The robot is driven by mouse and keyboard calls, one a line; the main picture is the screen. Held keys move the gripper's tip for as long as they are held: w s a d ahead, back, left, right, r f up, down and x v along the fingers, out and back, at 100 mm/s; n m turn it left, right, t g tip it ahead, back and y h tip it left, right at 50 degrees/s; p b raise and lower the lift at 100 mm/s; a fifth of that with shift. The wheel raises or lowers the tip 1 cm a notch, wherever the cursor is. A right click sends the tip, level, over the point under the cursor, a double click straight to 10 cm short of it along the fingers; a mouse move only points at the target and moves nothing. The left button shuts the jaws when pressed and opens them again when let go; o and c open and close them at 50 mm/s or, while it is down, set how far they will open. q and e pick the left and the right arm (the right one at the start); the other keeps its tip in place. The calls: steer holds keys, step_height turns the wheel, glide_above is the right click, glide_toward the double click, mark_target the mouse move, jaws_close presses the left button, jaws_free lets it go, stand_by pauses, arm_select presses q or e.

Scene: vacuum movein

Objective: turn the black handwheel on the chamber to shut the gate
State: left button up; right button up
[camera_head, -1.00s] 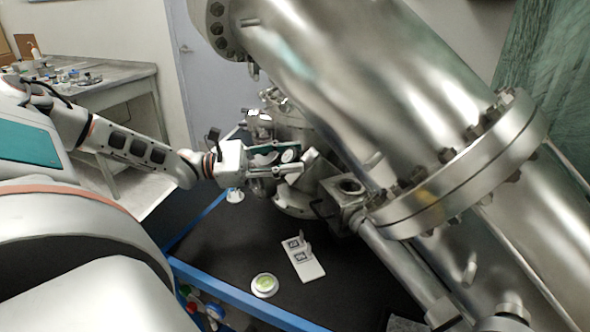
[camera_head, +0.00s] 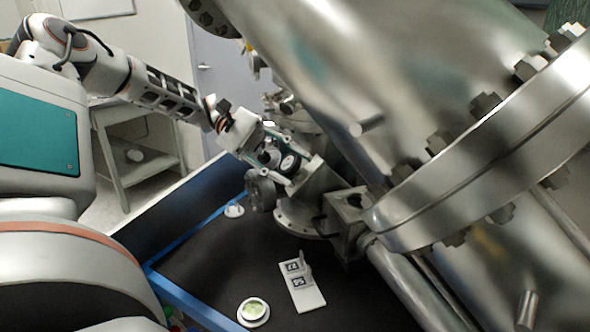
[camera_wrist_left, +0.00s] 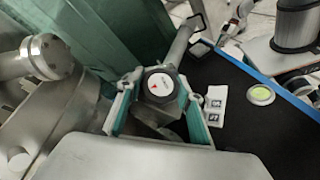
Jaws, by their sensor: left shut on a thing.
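The black handwheel (camera_head: 290,163) sits at the end of a metal stem fitting on the steel chamber (camera_head: 360,80). The fingers partly hide the wheel in the head view. The gate itself is not visible. My right gripper is not in view.
A white plate with printed markers (camera_head: 303,292) and a round dish with a green centre (camera_head: 253,310) lie on the black surface (camera_head: 215,275) below. A blue edge (camera_head: 180,297) borders it. The chamber's large bolted flange (camera_head: 490,150) fills the right.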

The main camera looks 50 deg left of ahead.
arm_select(q)
steer(key=shift+f+m+g+y, duration=0.1)
steer(key=shift+m+g+y, duration=0.2)
steer(key=shift+m+g, duration=0.1)
stand_by(0.3)
steer(key=o, duration=1.1)
steer(key=shift+s+d, duration=0.1)
steer(key=shift+v, duration=3.85)
